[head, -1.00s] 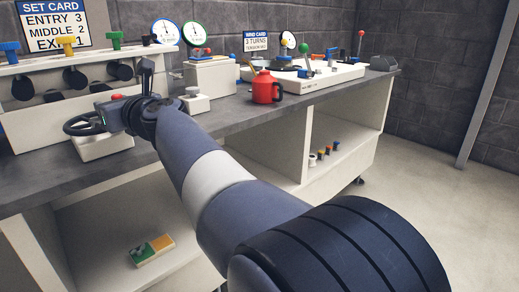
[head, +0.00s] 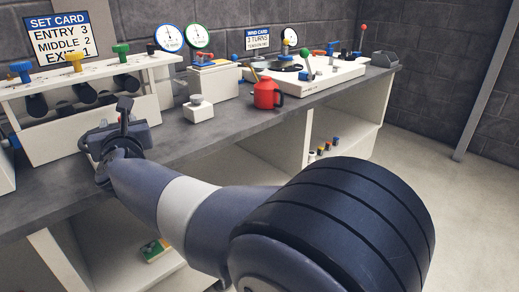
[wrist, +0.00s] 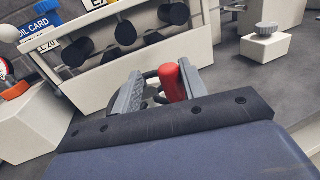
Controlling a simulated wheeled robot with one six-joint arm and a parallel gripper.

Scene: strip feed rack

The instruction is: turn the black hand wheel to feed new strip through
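The black hand wheel is almost wholly hidden by my gripper in both views now. Its red handle knob (wrist: 172,84) stands between my gripper's fingers in the wrist view, with a bit of dark rim (wrist: 151,75) behind it. My gripper (wrist: 163,85) looks open around the knob. The knob is close to the right finger, and a gap shows on the left finger's side. In the head view my gripper (head: 122,112) is low over the bench, in front of the white roller rack (head: 50,142); the knob is hidden there.
The rack carries blue, yellow and green knobs above black rollers. A small white block with a grey-blue knob (head: 198,109) stands to the right. A red can (head: 267,93) and a white machine (head: 318,87) are farther right. Bare grey bench top (head: 225,120) lies between.

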